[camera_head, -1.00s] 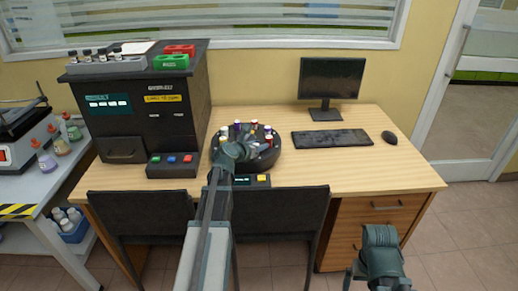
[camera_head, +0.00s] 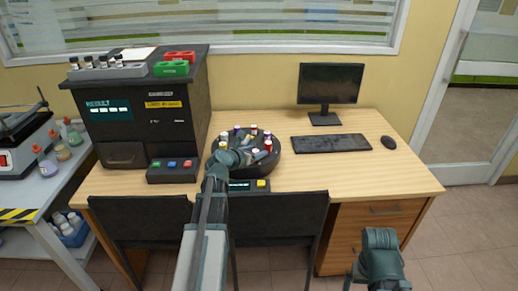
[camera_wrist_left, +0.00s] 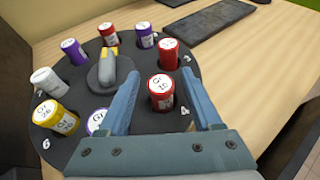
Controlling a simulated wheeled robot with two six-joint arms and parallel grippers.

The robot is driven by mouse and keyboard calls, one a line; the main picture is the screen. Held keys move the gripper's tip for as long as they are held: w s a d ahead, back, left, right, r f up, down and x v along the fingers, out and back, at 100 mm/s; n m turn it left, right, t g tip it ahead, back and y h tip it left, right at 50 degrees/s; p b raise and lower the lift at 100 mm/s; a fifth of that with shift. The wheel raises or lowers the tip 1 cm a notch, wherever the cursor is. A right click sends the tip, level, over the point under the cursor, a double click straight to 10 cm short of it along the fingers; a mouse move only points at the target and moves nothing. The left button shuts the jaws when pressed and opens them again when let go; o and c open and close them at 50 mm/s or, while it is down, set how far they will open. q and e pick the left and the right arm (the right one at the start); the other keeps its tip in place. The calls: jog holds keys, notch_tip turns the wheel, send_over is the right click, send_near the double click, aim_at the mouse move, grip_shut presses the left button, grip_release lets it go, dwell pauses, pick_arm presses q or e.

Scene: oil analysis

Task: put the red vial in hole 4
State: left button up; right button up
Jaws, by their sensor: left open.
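A round black carousel (camera_wrist_left: 75,140) holds several vials with numbered holes around its rim. My left gripper (camera_wrist_left: 160,84) is open, with its fingers on either side of a red vial (camera_wrist_left: 162,90) that has a white labelled cap top. This vial stands upright beside the mark 4; I cannot tell how deep it sits. Another red vial (camera_wrist_left: 168,54) stands near the mark 3, and one more red vial (camera_wrist_left: 108,35) is at the far side. In the head view my left gripper (camera_head: 243,156) is over the carousel (camera_head: 284,155), partly hidden by its own wrist.
Purple vials (camera_wrist_left: 74,51), a white vial (camera_wrist_left: 46,80) and a yellow vial (camera_wrist_left: 56,118) surround the hub (camera_wrist_left: 105,75). A keyboard (camera_head: 330,143), monitor (camera_head: 331,85) and mouse (camera_head: 389,142) are on the desk's right. A black analyser (camera_head: 150,115) stands left. Chairs stand in front.

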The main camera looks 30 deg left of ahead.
pick_arm(q)
jog(key=p+v, duration=0.2)
jog(key=v, duration=0.7)
jog(key=shift+p, duration=0.4)
jog(key=d+f+m+g+h, duration=0.1)
jog(key=d+f+m, duration=0.1)
jog(key=d+m, duration=0.2)
jog(key=d+f+m+g+h, duration=0.1)
jog(key=d+m+g, duration=0.1)
jog(key=d, duration=0.5)
jog(key=d+f+m+g+h, duration=0.1)
jog(key=d+f+m, duration=0.1)
jog(key=d+m, duration=0.3)
jog(key=shift+d+f+m+h, duration=0.3)
jog(key=s+d+f+m+g+y, duration=0.2)
jog(key=s+d+f+m+g, duration=0.2)
jog(key=s+d+m, duration=0.5)
jog(key=s+d+f+m+g+y, duration=0.3)
jog(key=s+d+m+g, duration=0.3)
jog(key=m, duration=1.2)
jog(key=s+d, duration=0.3)
jog(key=d, duration=0.1)
jog(key=shift+d+f+m, duration=0.3)
jog(key=shift+f+m, duration=0.1)
